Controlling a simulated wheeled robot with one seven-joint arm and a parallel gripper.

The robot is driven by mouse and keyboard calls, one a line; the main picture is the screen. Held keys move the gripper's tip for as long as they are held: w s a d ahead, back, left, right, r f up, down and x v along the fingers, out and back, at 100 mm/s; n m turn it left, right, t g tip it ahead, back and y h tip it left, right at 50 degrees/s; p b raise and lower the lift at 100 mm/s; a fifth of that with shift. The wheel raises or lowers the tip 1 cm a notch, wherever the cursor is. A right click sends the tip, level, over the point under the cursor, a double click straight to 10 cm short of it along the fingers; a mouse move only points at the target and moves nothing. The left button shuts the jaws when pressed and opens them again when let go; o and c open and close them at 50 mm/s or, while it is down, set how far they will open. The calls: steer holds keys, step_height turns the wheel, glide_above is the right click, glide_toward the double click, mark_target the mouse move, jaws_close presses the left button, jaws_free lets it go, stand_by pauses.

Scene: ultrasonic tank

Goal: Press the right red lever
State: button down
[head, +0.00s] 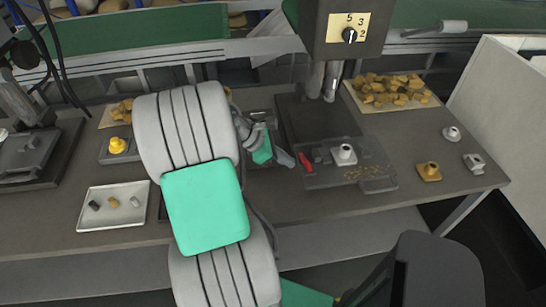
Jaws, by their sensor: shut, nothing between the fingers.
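One small red lever (305,162) shows at the left end of a grey, clear-sided tray (345,180) in front of the press. I see no second red lever; my arm hides part of the bench to its left. My gripper (287,159) is shut and empty. Its tip is just left of the red lever, very close to it in the picture. I cannot tell whether they touch.
Brown pieces (390,90) lie at the back right.

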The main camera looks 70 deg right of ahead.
steer(key=shift+s+d+r, duration=0.3)
steer(key=shift+s+r, duration=0.05)
steer(key=shift+s, duration=0.3)
steer(key=shift+s+d+r+t+y+p, duration=0.15)
steer(key=shift+r+t+y+p, duration=0.2)
steer(key=shift+t+p, duration=0.3)
